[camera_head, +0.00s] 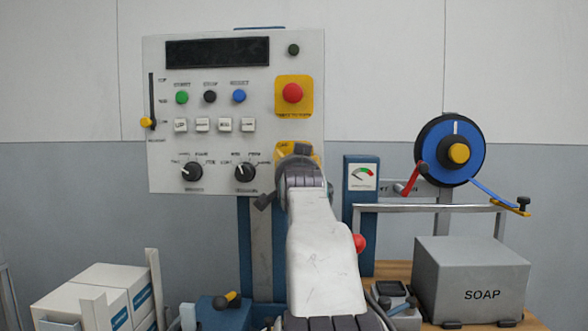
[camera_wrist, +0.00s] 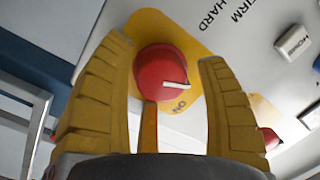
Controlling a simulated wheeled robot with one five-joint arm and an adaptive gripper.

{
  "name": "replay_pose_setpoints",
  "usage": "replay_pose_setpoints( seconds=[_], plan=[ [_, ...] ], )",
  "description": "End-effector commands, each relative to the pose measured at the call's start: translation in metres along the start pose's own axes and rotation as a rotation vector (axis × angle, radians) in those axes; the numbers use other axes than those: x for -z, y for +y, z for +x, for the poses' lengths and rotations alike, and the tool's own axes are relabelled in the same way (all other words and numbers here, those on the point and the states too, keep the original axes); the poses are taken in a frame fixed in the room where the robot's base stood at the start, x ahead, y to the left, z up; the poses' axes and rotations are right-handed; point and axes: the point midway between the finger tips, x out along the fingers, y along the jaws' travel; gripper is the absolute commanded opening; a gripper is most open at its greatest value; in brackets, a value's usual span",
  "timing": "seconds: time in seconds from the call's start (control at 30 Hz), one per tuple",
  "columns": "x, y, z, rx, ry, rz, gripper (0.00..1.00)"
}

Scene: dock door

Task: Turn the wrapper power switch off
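The wrapper power switch is a red round knob (camera_wrist: 160,70) with a white pointer line, on a yellow plate (camera_wrist: 185,30) in the wrist view. The pointer line runs toward the right in that picture, close to the printed letters ON. My gripper (camera_wrist: 165,75) is open, with one yellow finger on each side of the knob. I cannot tell whether either finger touches it. In the head view, my gripper (camera_head: 296,158) is in front of the lower right of the white control panel (camera_head: 225,120) and hides the knob. Only part of its yellow plate (camera_head: 284,148) shows.
A red emergency button (camera_head: 292,93) sits just above the switch. Two black dials (camera_head: 191,171) (camera_head: 246,172), coloured buttons and a yellow-tipped lever (camera_head: 147,122) are on the panel. Right stand a gauge (camera_head: 362,177), blue reel (camera_head: 443,150) and grey SOAP box (camera_head: 471,278). White boxes (camera_head: 82,302) are left.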

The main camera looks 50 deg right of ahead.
Motion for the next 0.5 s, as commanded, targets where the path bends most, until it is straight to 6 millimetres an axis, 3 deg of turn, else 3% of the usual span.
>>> replay_pose_setpoints(
  seconds=[0.5],
  plan=[
    [-0.0001, 0.0003, -0.0001, -0.001, 0.000, 0.000, 0.20]
  ],
)
